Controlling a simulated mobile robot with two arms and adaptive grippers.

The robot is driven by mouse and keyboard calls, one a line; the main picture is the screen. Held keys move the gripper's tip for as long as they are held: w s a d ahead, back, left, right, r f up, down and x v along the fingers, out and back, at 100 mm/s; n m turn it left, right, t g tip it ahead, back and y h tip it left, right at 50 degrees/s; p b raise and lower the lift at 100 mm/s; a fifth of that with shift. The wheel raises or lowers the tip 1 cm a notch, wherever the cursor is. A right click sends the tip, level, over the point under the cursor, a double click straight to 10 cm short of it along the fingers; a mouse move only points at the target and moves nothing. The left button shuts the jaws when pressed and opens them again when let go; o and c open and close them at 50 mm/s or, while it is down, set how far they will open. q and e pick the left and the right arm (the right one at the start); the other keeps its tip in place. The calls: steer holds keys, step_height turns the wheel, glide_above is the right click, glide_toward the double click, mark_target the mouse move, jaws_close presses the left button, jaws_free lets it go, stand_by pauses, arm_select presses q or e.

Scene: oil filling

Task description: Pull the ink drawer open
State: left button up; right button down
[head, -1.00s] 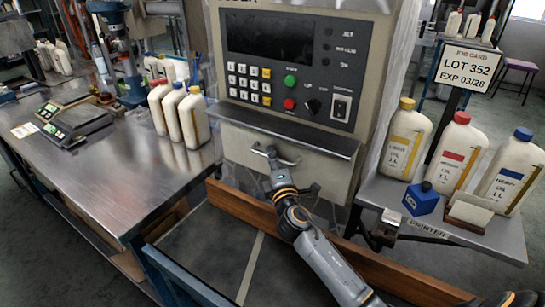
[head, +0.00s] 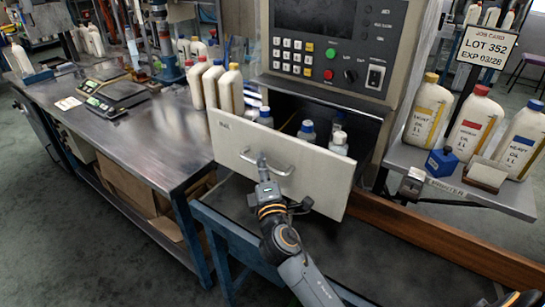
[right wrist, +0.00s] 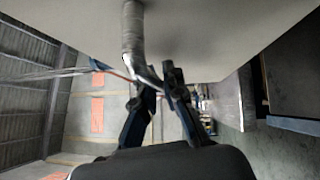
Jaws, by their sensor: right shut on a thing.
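The ink drawer (head: 290,178) stands pulled out from the machine below the control panel in the head view, its white front tilted in the picture. Several bottles with blue caps (head: 307,130) stand inside it. The drawer's metal handle (head: 280,169) is on its front. My right gripper (head: 264,172) is shut on the handle. In the right wrist view its two dark fingers (right wrist: 157,92) close around the metal handle (right wrist: 135,40), and the pale drawer front fills the top. My left gripper is not in view.
A steel bench (head: 140,125) with bottles and scales stands at the left. A wooden rail (head: 430,235) runs below the machine.

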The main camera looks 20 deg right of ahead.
steer(key=s+a, duration=0.2)
steer(key=a, duration=0.1)
steer(key=shift+a+f, duration=0.1)
steer(key=shift+a, duration=0.1)
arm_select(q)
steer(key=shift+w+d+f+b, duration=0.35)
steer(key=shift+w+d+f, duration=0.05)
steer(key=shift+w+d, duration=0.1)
arm_select(e)
steer(key=shift+s+a, duration=0.3)
steer(key=shift+a, duration=0.3)
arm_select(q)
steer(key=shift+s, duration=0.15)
arm_select(e)
steer(key=c, duration=1.7)
jaws_free()
steer(key=v, duration=1.2)
